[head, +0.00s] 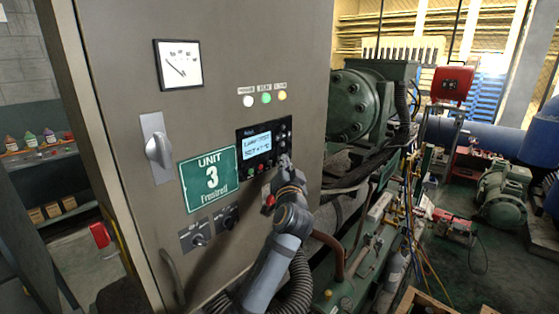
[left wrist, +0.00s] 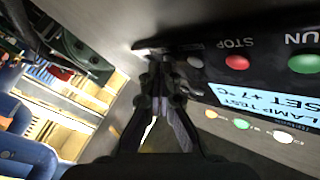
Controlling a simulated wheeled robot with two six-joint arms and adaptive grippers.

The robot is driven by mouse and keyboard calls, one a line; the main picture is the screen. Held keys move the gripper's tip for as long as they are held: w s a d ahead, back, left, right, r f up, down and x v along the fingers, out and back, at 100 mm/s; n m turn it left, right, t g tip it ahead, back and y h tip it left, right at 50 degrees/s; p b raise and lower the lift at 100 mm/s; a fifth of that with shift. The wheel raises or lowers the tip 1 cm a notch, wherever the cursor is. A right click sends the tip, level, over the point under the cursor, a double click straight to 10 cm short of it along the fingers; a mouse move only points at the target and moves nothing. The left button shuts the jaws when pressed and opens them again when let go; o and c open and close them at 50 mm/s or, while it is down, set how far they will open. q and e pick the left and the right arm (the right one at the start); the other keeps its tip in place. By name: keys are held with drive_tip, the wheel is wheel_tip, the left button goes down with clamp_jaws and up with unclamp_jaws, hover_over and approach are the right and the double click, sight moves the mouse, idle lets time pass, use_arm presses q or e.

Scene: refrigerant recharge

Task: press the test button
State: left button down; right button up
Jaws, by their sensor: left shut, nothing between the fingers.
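The controller (head: 264,148) is a black panel on the grey cabinet, with a lit display (head: 257,145). In the left wrist view the display (left wrist: 265,100) appears upside down and reads "LAMP TEST" and "SET +7 °C". A green run button (left wrist: 304,63), a red stop button (left wrist: 237,61) and a small grey button (left wrist: 195,62) are in a row beside it. I cannot read a label on the grey one. My left gripper (head: 285,159) is shut and empty, its tips (left wrist: 155,52) at the panel's edge beside the grey button. Contact cannot be told. My right gripper is out of view.
White, green and yellow lamps (head: 266,98) above the controller look lit. A gauge (head: 179,64), a rotary handle (head: 158,150), a green "UNIT 3" sign (head: 209,180) and knobs (head: 200,239) are on the cabinet. Green machinery (head: 360,105) stands close on the right.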

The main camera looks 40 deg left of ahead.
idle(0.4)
use_arm(q)
drive_tip(key=shift+s+d, duration=0.1)
drive_tip(key=shift+d, duration=0.65)
drive_tip(key=d, duration=0.1)
drive_tip(key=d+b, duration=0.1)
drive_tip(key=d, duration=0.3)
drive_tip(key=shift+s+b, duration=0.25)
drive_tip(key=shift+b, duration=0.05)
idle(0.4)
